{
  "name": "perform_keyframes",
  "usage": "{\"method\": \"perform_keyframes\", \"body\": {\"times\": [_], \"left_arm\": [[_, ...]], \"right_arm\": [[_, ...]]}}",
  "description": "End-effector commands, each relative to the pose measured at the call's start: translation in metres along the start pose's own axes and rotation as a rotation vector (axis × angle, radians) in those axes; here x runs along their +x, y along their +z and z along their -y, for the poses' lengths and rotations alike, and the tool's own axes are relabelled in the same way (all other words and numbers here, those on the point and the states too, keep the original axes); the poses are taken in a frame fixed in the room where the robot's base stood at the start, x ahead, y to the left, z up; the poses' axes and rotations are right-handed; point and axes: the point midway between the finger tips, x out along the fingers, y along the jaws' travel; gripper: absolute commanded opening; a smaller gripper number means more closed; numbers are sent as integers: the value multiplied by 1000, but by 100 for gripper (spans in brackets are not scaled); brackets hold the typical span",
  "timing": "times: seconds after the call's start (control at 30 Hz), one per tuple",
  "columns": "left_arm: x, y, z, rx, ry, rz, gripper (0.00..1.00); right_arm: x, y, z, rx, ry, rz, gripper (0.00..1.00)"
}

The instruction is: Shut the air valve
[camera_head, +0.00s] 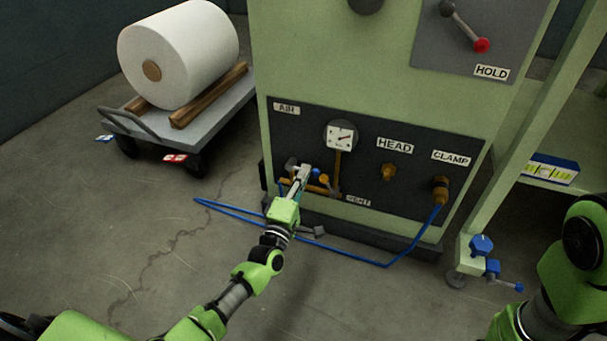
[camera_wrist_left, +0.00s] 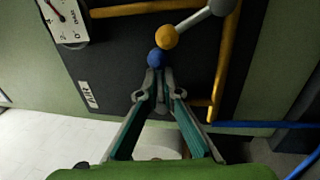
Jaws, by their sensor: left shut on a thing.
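The air valve's blue knob (camera_head: 315,172) is low on the dark panel of the green machine, below the AIR label (camera_head: 287,108). My left gripper (camera_head: 304,172) reaches this spot from below. In the left wrist view the blue knob (camera_wrist_left: 155,58) sits at the tips of my left gripper (camera_wrist_left: 159,76), whose fingers are closed together on it. A yellow knob (camera_wrist_left: 167,37) on a grey lever is right beside the blue one. The blue knob's lever is hidden. My right arm shows at the right edge, but its gripper is out of view.
Brass pipes (camera_wrist_left: 224,62) run close around the knobs, with a gauge (camera_head: 341,136) above. A blue hose (camera_head: 345,257) runs from the CLAMP fitting (camera_head: 440,189) across the floor. A cart (camera_head: 190,133) with a white roll (camera_head: 180,50) stands at the left. The front floor is open.

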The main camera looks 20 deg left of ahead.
Motion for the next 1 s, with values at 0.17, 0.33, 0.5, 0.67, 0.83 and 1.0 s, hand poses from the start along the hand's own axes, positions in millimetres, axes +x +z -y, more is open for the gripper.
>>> {"method": "perform_keyframes", "body": {"times": [0.17,0.33,0.5,0.67,0.83,1.0], "left_arm": [[-1,1,3,12,-5,5,0],[-2,1,3,12,-5,5,0],[-2,1,3,11,-5,5,23],[-1,1,2,10,-3,4,23],[-2,0,1,9,-2,3,23],[-20,0,3,8,-5,3,23]], "right_arm": [[0,0,0,0,1,0,40],[0,0,0,0,1,-1,40],[0,0,0,0,1,-1,40],[0,1,0,0,1,0,40],[0,1,-1,-1,5,-2,40],[0,1,-1,-1,3,-2,40]]}}
